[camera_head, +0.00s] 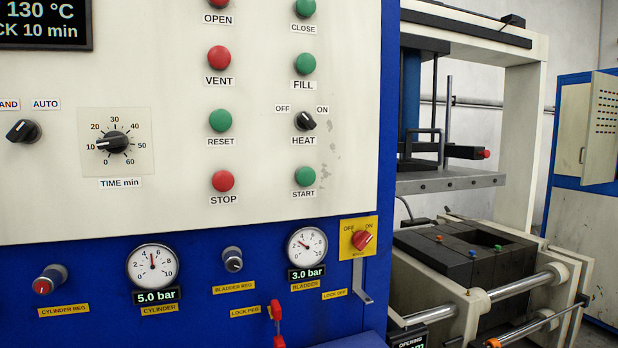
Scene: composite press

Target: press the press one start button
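The START button (304,177) is a round green button low on the right side of the cream control panel (180,40). A white label reading START sits just under it, below the HEAT switch (304,121). The red STOP button (223,181) is to its left at nearly the same height. Nothing covers the START button. My gripper is not in view.
Other buttons sit above: green RESET (220,121), red VENT (219,57) and green FILL (305,64). Gauges and knobs line the blue lower panel (100,325). A red handle (275,312) stands at the bottom. The press (450,180) is on the right.

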